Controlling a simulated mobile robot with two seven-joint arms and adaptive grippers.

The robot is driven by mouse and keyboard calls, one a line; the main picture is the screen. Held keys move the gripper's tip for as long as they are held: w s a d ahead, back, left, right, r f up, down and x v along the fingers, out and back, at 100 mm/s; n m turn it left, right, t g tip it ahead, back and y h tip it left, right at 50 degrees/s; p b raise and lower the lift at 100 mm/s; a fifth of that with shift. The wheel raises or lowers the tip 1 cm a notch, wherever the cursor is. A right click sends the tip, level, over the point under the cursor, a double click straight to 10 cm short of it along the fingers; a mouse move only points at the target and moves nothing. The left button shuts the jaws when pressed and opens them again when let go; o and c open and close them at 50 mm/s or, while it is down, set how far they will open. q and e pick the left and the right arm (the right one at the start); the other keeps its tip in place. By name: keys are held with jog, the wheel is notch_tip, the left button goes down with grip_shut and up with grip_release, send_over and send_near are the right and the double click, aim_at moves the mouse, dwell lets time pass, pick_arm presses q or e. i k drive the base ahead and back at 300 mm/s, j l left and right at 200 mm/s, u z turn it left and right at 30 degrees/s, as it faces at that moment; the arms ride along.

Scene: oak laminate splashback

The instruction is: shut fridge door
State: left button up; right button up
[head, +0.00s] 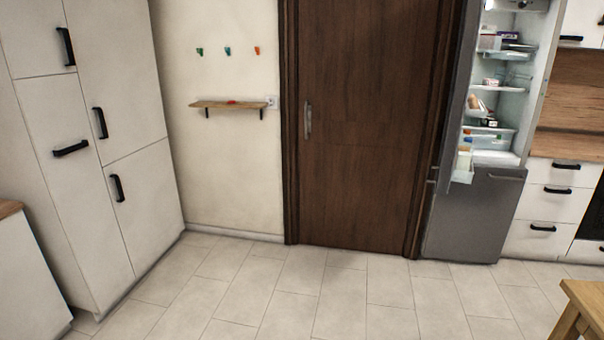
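The fridge (475,215) stands at the right in the head view, beyond the wooden door. Its grey lower front is shut. Its upper door (459,95) stands open, swung out on the left side and seen nearly edge-on, with door shelves on its inner face. The lit white interior (497,140) shows several shelves with small items. Neither of my grippers shows in the view, and the fridge is across the floor from me.
A tiled floor (300,290) lies clear ahead. A wooden table or stool corner (590,300) is at the lower right. White cabinets (90,150) line the left. A brown door (365,120) and small wall shelf (228,104) are at the back. White drawers (550,205) adjoin the fridge.

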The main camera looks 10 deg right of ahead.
aim_at(473, 10)
jog(key=i+j+z, duration=0.2)
jog(key=i, duration=0.2)
jog(key=i+z, duration=0.2)
jog(key=i, duration=0.2)
jog(key=i+j+z, duration=0.5)
jog(key=i+z, duration=0.2)
jog(key=i+j+z, duration=0.3)
jog(key=j+z, duration=0.15)
